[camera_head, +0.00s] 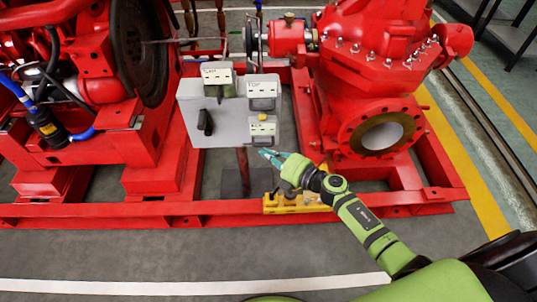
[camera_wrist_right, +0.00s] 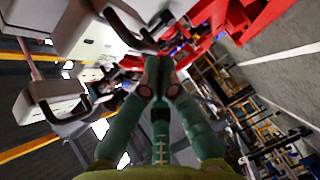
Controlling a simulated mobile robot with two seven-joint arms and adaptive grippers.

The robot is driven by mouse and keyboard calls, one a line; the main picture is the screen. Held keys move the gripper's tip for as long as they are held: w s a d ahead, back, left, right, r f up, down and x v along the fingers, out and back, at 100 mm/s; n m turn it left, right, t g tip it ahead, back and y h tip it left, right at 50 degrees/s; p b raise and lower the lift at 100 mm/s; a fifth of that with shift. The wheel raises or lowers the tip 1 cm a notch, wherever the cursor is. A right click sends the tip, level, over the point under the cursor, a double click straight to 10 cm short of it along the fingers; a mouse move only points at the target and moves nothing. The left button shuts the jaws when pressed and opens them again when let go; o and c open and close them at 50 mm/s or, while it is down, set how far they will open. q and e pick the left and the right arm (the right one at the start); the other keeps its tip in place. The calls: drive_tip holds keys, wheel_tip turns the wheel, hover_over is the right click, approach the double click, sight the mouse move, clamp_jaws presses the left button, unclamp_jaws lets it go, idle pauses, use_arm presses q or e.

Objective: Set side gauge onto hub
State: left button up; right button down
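The grey panel box (camera_head: 197,128) stands on a red post in the head view. Its front carries small white labelled units: one at upper left (camera_head: 217,77), one at upper right (camera_head: 263,88) and one at lower right (camera_head: 263,128). The labels are too small to read surely, so I cannot tell which is the side gauge or which part is the hub. My right gripper (camera_head: 270,155) is just below the lower right unit, apart from it. In the wrist view its fingers (camera_wrist_right: 160,75) are together with nothing seen between them. My left gripper is out of view.
A yellow bar (camera_head: 297,204) lies on the red base frame (camera_head: 120,211) below my right gripper. A red pump (camera_head: 375,75) with an open flange stands right of the panel. Red engine parts (camera_head: 100,115) fill the left. The floor in front is clear.

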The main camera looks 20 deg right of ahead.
sight(270, 145)
drive_tip(key=w, duration=0.2)
drive_tip(key=w+d+b, duration=0.1)
drive_tip(key=w, duration=0.1)
drive_tip(key=shift+d, duration=0.1)
drive_tip(key=shift+w+d, duration=0.15)
drive_tip(key=shift+w, duration=0.35)
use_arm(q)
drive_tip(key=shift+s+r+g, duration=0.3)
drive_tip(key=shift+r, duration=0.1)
use_arm(e)
drive_tip(key=shift+s, duration=0.15)
